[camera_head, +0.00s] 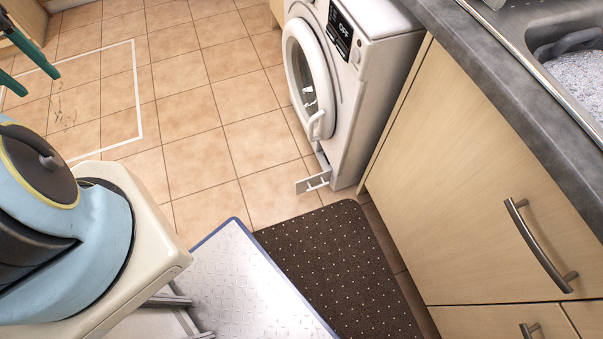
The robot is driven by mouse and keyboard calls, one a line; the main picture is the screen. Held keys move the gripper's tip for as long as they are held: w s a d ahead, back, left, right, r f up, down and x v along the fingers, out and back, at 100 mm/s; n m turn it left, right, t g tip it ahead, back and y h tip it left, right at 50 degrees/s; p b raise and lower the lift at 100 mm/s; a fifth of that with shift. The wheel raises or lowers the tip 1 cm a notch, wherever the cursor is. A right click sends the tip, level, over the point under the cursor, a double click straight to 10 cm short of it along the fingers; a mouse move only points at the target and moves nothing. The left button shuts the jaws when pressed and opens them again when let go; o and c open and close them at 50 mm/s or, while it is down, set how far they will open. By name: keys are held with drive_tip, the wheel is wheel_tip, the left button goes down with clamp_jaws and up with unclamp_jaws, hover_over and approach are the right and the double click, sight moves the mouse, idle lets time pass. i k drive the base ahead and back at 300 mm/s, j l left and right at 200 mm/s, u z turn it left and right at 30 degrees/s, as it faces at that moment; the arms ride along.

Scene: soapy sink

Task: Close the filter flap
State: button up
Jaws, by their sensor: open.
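The filter flap (313,182) is a small pale panel low on the front of the white washing machine (375,100). It stands open, jutting out from the machine's base near the floor, at the corner of the dark mat. The filter opening behind it is mostly hidden. The round washer door (309,75) above it has a white handle (316,126). The display reads OFF. My gripper cannot be made out in this view. Only blue, cream and dark parts of my body show at the lower left, well apart from the flap.
A brown dotted mat (340,260) lies in front of the wooden cabinet (470,170). The grey counter (480,60) holds a sink (570,60) with suds. Tiled floor (180,110) left of the washer is clear. Dark green slanted bars (32,45) show at the upper left.

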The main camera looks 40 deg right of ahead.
sight(311, 183)
drive_tip(key=i+j+z, duration=0.55)
drive_tip(key=j+z, duration=0.15)
drive_tip(key=z, duration=1.45)
